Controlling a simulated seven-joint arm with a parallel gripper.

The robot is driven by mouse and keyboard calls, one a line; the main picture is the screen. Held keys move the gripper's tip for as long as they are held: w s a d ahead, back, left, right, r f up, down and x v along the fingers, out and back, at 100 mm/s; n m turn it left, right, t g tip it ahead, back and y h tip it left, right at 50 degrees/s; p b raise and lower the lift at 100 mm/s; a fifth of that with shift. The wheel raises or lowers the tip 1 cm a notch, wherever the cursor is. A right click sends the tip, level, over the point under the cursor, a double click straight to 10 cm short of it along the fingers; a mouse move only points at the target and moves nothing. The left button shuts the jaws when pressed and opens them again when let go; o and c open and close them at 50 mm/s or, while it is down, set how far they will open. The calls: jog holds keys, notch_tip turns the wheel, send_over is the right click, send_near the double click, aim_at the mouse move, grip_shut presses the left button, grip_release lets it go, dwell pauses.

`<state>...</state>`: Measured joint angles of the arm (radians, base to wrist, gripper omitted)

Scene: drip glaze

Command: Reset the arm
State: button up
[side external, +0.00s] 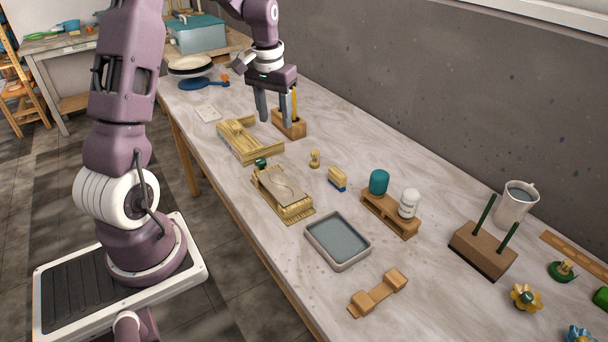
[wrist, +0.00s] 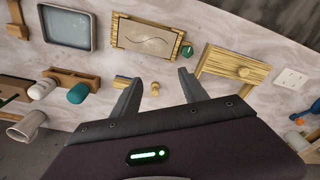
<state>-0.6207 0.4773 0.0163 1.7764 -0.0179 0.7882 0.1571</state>
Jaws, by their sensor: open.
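My gripper (side external: 274,108) hangs above the far half of the marble-topped table (side external: 420,180), in front of a wooden block with a yellow upright item (side external: 289,124). Its two grey fingers are apart, with nothing held between them. In the wrist view my gripper (wrist: 157,88) also shows spread fingers, with a small wooden knob-like piece (wrist: 155,89) on the table beyond the gap. No contact with any object is visible.
Near the gripper are a wooden frame (side external: 239,153), a patterned board (side external: 270,188) and a small brush (side external: 337,179). A grey tray (side external: 338,241), a rack with two bottles (side external: 391,216) and a mug (side external: 515,204) stand nearer. A wall borders the table's right side.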

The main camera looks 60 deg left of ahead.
jog(key=s+d+r+m+t, duration=0.2)
jog(key=s+d+r, duration=0.3)
jog(key=d+r, duration=0.7)
jog(key=s+d+m+t, duration=0.2)
jog(key=s+d+m, duration=0.1)
jog(key=s+d, duration=1)
jog(key=s, duration=0.3)
jog(key=shift+m+t+h, duration=0.3)
